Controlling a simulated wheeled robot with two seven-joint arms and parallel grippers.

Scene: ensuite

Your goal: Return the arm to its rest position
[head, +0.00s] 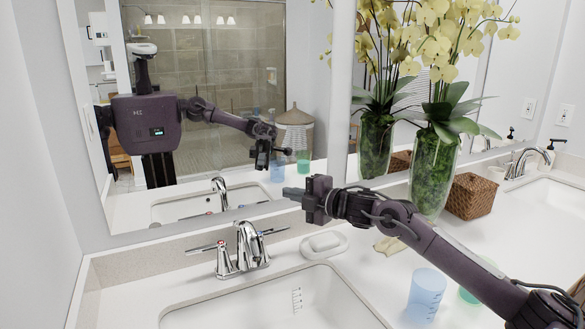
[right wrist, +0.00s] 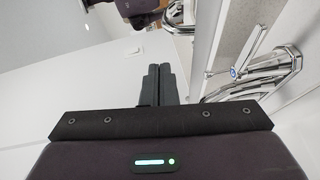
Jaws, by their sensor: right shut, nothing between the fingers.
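My right arm (head: 440,245) reaches in from the lower right of the head view, over the vanity counter. My right gripper (head: 294,193) is above the counter near the mirror, to the right of the faucet and pointing left. Its two fingers lie together in the right wrist view (right wrist: 160,84), shut with nothing between them. My left gripper does not show in the head view.
A chrome faucet (head: 243,250) stands behind the near sink (head: 270,305). A soap dish (head: 324,243), a blue cup (head: 426,290), a glass flower vase (head: 433,180) and a wicker basket (head: 471,196) stand on the counter. A large mirror (head: 230,90) reflects me.

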